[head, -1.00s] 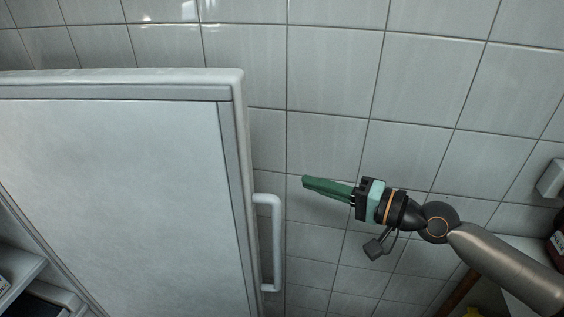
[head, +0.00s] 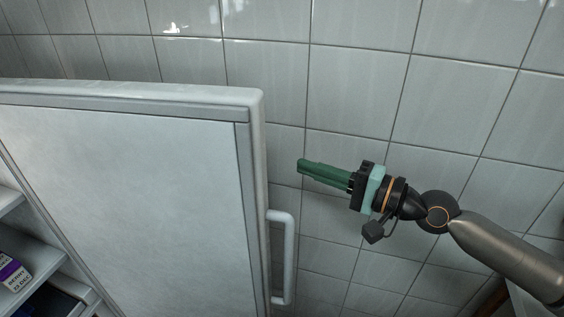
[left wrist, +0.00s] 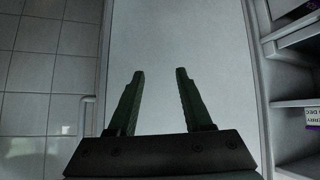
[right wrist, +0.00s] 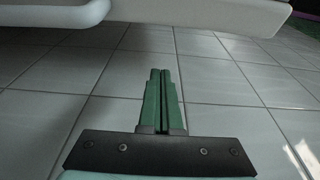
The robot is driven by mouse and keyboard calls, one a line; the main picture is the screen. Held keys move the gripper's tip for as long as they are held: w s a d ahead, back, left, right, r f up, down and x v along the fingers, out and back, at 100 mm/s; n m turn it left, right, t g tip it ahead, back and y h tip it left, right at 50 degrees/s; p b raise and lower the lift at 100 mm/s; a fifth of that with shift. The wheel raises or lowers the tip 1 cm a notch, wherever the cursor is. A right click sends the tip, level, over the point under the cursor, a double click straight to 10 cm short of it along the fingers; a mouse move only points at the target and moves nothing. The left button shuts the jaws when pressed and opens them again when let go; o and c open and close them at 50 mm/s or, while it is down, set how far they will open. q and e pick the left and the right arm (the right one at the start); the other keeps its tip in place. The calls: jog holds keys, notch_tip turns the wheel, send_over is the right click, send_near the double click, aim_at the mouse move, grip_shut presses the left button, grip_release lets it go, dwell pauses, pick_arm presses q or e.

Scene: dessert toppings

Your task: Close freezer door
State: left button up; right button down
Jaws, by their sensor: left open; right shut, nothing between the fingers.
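The freezer door (head: 130,190) stands open at the left of the head view, its inner face toward me. Its white handle (head: 283,258) sticks out at the door's right edge. My right gripper (head: 301,166) is shut and empty, just right of the door edge and above the handle, apart from both in the head view. It also shows in the right wrist view (right wrist: 159,72), below a white edge. My left gripper (left wrist: 160,73) is open and empty in front of the door's inner panel (left wrist: 190,40); it is out of the head view.
Freezer shelves (head: 30,262) with a labelled box (head: 14,272) show at the lower left, and in the left wrist view at the right. A tiled wall (head: 350,70) stands behind the door. The space between my right gripper and the door edge is narrow.

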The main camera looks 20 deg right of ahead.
pick_arm(q)
jog(key=shift+s+a+r+p, duration=0.2)
jog(key=shift+a+r+p, duration=0.05)
jog(key=shift+r+p, duration=0.55)
jog(key=shift+s+a+r+p, duration=0.15)
jog(key=shift+a+r+p, duration=0.1)
jog(key=shift+r+p, duration=0.5)
jog(key=shift+s+a+r+p, duration=0.25)
jog(key=shift+r+p, duration=0.4)
jog(key=shift+p, duration=0.3)
pick_arm(e)
jog(key=shift+w+a, duration=0.15)
jog(key=shift+a, duration=2.65)
pick_arm(q)
jog(key=shift+w, duration=0.1)
